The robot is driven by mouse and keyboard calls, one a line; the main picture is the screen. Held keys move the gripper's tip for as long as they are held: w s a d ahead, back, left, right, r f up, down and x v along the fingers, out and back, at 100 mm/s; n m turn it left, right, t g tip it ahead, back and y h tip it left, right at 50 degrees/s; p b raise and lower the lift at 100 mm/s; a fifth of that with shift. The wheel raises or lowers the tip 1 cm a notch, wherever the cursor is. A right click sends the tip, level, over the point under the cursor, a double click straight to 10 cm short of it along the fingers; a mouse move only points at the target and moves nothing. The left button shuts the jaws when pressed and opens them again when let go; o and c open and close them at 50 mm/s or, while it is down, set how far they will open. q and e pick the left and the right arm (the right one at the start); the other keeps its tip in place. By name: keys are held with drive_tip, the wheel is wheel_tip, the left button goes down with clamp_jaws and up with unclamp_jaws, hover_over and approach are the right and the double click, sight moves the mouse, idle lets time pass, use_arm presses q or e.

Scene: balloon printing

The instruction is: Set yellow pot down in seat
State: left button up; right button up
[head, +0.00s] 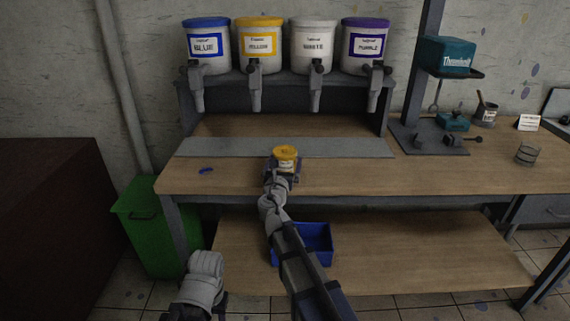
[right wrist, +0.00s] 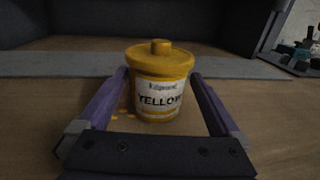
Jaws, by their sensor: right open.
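The small yellow pot (head: 286,153) with a yellow lid and a white label stands upright on the workbench, just in front of the grey strip. In the right wrist view the yellow pot (right wrist: 159,88) sits between the two purple fingers of my right gripper (right wrist: 161,92). The fingers are apart, with a gap visible on each side of the pot. In the head view my right gripper (head: 283,168) reaches around the pot from the front. A few small yellow spots lie on the wood beside the pot. I cannot make out a seat under it. My left gripper is not clearly seen.
Several large paint buckets, including a yellow one (head: 259,47), stand on a grey rack (head: 285,92) with spouts below. A blue scrap (head: 206,171) lies left on the bench (head: 400,178). A blue bin (head: 318,240) is on the lower shelf, a green bin (head: 150,230) at left.

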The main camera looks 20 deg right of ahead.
drive_tip(key=shift+x, duration=2.6)
drive_tip(key=shift+a+r, duration=0.15)
drive_tip(key=shift+c, duration=0.2)
drive_tip(key=c, duration=1.4)
drive_tip(key=shift+c, duration=0.2)
drive_tip(key=shift+r, duration=0.1)
wheel_tip(320, 180, up, 19)
drive_tip(key=p, duration=1.9)
